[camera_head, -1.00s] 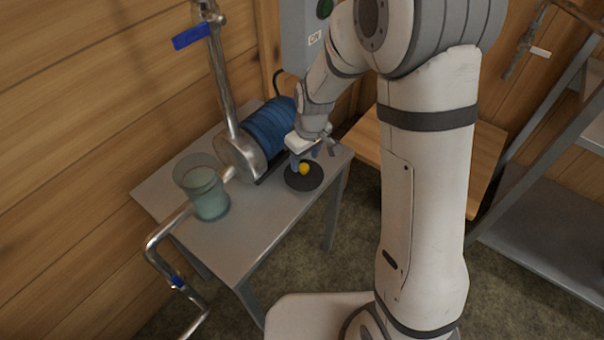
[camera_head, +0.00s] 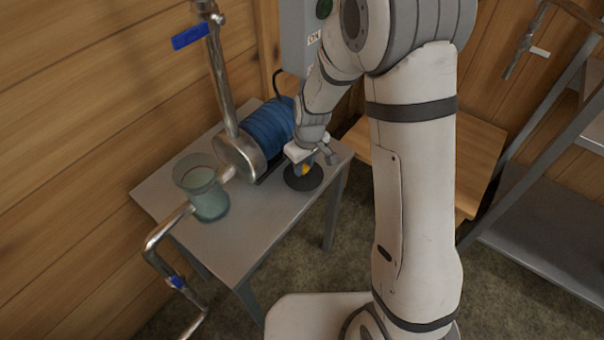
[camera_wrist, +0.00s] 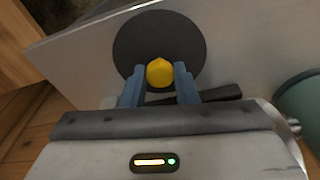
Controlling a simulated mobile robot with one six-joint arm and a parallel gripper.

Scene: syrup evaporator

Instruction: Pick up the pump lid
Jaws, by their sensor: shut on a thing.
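The pump lid (camera_head: 304,181) is a dark round disc with a yellow knob (camera_head: 305,170) in its middle. It lies on the grey metal table near the right end, beside the pump's blue motor. My gripper (camera_head: 309,168) is over the lid, its fingers around the knob and partly hiding it. In the wrist view the lid (camera_wrist: 193,40) is ahead, and my gripper's blue fingers (camera_wrist: 160,80) are on both sides of the knob (camera_wrist: 159,72), shut on it. I cannot see the lid clear of the table.
The pump's blue motor (camera_head: 269,128) stands just left of my gripper. A translucent greenish container (camera_head: 204,190) and a steel pipe (camera_head: 221,80) stand farther left. The table's front part (camera_head: 245,225) is bare. A wooden surface (camera_head: 478,165) and metal shelf (camera_head: 530,225) are right.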

